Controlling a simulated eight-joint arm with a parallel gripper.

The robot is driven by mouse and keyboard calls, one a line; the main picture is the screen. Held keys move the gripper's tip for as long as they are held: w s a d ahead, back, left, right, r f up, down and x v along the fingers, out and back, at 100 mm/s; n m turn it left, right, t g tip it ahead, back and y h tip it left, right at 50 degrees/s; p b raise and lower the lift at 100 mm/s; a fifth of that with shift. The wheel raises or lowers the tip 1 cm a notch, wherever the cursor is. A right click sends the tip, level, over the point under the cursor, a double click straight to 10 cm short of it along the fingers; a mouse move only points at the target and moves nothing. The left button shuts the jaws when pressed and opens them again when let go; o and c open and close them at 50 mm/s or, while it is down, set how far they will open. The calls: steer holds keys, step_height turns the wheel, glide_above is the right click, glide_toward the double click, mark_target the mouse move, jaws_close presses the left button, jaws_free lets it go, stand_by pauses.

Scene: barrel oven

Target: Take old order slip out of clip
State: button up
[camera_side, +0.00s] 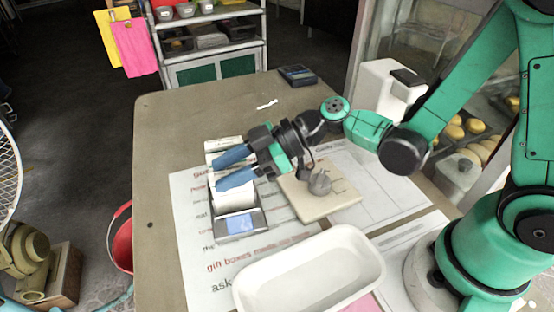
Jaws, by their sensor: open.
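My gripper (220,175) has two blue fingers, spread apart, reaching left over a long dark-edged holder (240,224). The holder has a grey-blue panel at its near end. White paper, likely a slip (234,199), lies on the holder just below the lower finger. Another white piece (222,145) shows at the holder's far end, beyond the upper finger. The fingers partly hide the middle of the holder. I cannot tell which part is the clip, or whether a finger touches the paper.
A beige board (340,203) with a grey knob (320,182) lies right of the holder. A white tray (310,275) stands at the near edge. A white dispenser (387,92) and a dark box (297,75) stand farther back. The table's left side (155,160) is clear.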

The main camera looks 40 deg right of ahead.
steer(key=shift+w+a+f, duration=0.1)
steer(key=shift+a, duration=0.15)
steer(key=shift+c, duration=0.2)
jaws_close()
